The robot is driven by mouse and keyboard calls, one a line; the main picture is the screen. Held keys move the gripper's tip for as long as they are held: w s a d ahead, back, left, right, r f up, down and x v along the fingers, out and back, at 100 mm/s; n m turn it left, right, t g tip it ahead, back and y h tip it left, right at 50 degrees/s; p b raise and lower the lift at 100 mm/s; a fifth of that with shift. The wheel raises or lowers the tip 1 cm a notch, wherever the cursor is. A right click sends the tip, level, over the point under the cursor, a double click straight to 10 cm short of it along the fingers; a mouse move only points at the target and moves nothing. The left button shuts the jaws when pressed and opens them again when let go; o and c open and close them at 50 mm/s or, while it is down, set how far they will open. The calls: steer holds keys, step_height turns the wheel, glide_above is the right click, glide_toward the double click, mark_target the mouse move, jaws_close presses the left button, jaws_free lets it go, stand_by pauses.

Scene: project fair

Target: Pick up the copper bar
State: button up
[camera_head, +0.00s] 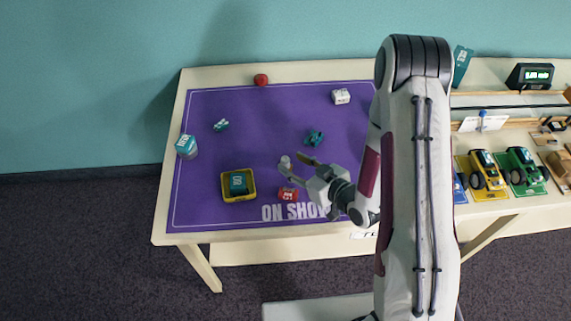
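My gripper (291,164) is over the middle of the purple mat (250,110), with its two fingers spread apart and pointing to the left. A small pale grey piece (285,160) shows by the fingertips; I cannot tell whether it touches them. The upper finger looks brownish. I cannot make out a copper bar for certain; my arm hides the right part of the mat.
Toy tractors (486,172) stand right.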

mark_target(287, 161)
steer(key=shift+w, duration=0.1)
steer(key=shift+f+x, duration=0.15)
steer(key=shift+x, duration=0.8)
steer(key=shift+f+x, duration=0.2)
steer(key=shift+x, duration=0.7)
steer(key=shift+w+a+f, duration=0.25)
steer(key=shift+w, duration=0.2)
jaws_close()
